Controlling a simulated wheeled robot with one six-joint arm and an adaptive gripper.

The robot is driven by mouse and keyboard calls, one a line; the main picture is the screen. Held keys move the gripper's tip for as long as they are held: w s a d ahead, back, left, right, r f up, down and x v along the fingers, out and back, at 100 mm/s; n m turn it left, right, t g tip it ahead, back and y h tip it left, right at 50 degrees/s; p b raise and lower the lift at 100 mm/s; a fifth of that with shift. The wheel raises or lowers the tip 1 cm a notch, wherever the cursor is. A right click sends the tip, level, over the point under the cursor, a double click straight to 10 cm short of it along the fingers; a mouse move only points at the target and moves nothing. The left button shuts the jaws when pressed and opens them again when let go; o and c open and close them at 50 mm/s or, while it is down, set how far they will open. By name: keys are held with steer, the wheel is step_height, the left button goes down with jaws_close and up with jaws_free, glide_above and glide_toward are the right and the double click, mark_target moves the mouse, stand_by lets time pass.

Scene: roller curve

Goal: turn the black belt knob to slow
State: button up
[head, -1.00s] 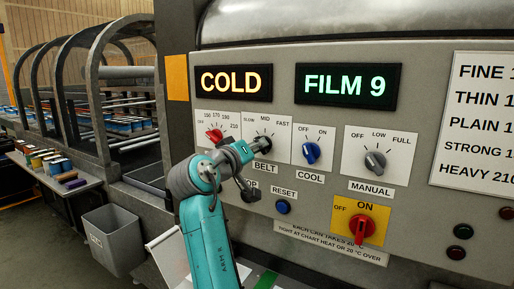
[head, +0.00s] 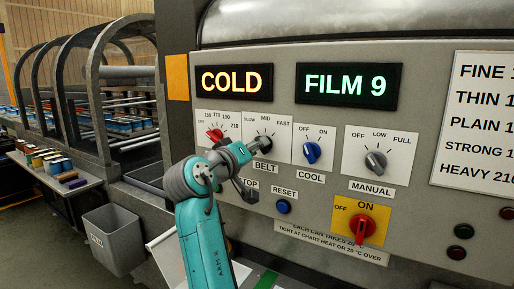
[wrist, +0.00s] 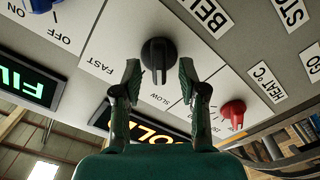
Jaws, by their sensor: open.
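The black belt knob (head: 264,142) sits on a white dial plate marked SLOW, MID and FAST, above the BELT label. In the wrist view, the knob (wrist: 158,52) is seen upside down, and its ridge points down the picture, roughly toward the SLOW mark (wrist: 160,98). The exact setting is hard to judge at this angle. My gripper (wrist: 159,70) is open, with one finger on each side of the ridge and visible gaps to both. In the head view, my gripper (head: 250,149) is at the lower left of the knob and partly hides it and the plate.
The red heat knob (head: 215,135) is close on the left, and the blue COOL knob (head: 312,153) on the right. Below are a blue reset button (head: 283,207) and a red switch (head: 362,229) on yellow. A grey bin (head: 113,239) stands at the lower left.

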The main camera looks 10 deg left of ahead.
steer(key=v, duration=1.1)
